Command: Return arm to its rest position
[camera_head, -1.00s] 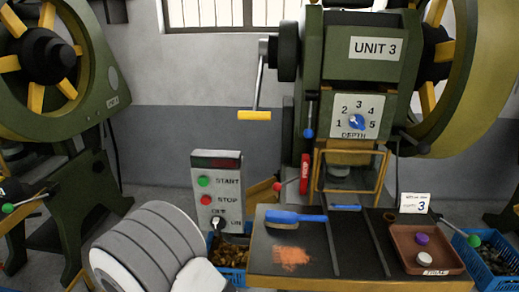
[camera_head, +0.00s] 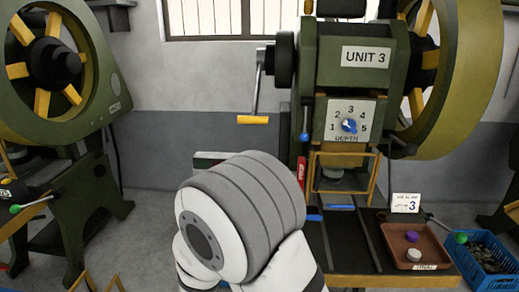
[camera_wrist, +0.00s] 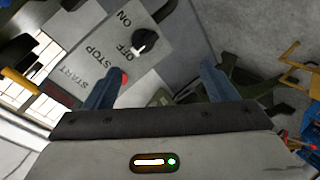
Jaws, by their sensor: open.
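My arm, a thick white and grey link (camera_head: 245,215), fills the lower middle of the head view. My gripper shows only in the wrist view (camera_wrist: 163,70), where its two blue-grey fingers stand wide apart with nothing between them. Beyond the fingers in the wrist view is the grey control box (camera_wrist: 112,42), tilted in the picture, with START, STOP and a black OFF/ON knob (camera_wrist: 144,42). In the head view my arm hides most of this box; only its top edge (camera_head: 207,158) shows.
The green UNIT 3 press (camera_head: 345,75), with a depth dial (camera_head: 349,125), stands behind. A worktable with a brown tray (camera_head: 437,250) is at the right, beside a blue crate (camera_head: 485,258). Another press (camera_head: 60,150) is at the left. Open floor lies between the presses.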

